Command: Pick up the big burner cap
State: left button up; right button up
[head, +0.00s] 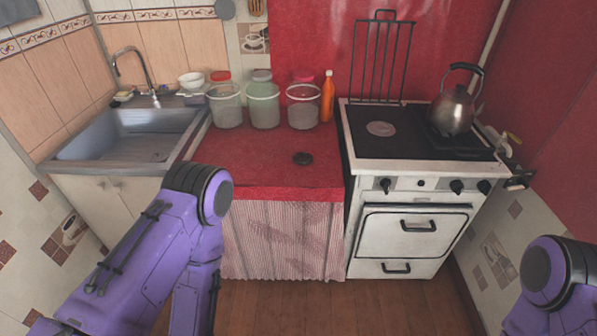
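Glass jars (264,106) and an orange bottle (327,97) stand along the counter's back. The white stove (415,225), with a pale burner disc (381,129), a kettle (453,110) and a raised grate (381,60), is right. A sink (125,135) is left. The counter's front is clear.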

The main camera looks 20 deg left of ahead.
aim_at(300, 158)
jog(key=k, duration=0.25)
jog(key=u, duration=0.95)
jog(key=i, duration=0.95)
